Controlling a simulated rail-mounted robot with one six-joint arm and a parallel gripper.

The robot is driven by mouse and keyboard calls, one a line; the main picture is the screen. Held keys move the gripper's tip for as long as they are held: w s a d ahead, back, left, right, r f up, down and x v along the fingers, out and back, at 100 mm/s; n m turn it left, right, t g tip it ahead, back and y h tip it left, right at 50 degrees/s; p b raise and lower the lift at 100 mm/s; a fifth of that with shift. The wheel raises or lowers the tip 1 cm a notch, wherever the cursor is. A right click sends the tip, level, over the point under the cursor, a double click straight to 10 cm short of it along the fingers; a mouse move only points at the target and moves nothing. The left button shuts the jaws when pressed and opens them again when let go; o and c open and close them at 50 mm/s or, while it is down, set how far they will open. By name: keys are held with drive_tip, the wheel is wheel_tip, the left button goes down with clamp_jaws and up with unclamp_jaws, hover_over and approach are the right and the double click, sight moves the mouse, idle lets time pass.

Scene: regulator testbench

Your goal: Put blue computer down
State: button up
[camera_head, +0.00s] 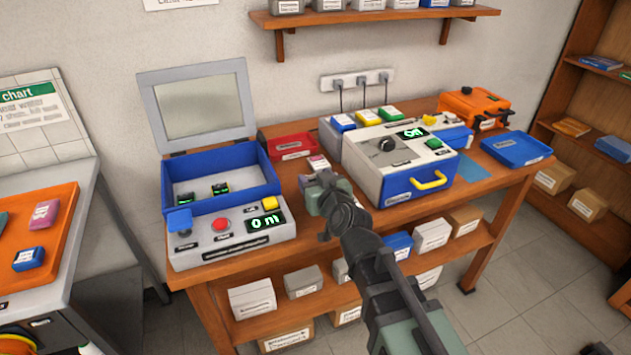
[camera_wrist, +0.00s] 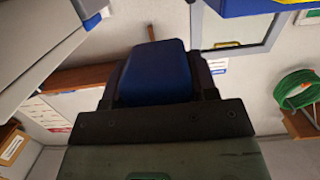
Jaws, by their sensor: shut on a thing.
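My gripper (camera_head: 323,186) is over the wooden bench, in the gap between the open blue test box and the blue-and-white regulator unit. In the wrist view it is shut on a blue block, the blue computer (camera_wrist: 155,72), between its dark fingers. In the head view the held computer is hidden behind my gripper. A small pink-topped block (camera_head: 318,162) shows just beyond the gripper on the bench. I cannot tell how far the held computer is above the bench.
The open blue test box (camera_head: 222,177) with raised lid stands left of the gripper; the regulator unit (camera_head: 390,160) stands right. A blue tray (camera_head: 516,150) is at the far right. An orange tray (camera_head: 62,205) with blocks is at far left.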

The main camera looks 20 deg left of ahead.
wheel_tip(320, 180, up, 12)
drive_tip(key=p, duration=0.9)
drive_tip(key=shift+f, duration=0.1)
drive_tip(key=shift+f+b, duration=0.4)
drive_tip(key=shift+f, duration=0.1)
wheel_tip(320, 180, down, 20)
drive_tip(key=b, duration=2)
drive_tip(key=o, duration=1)
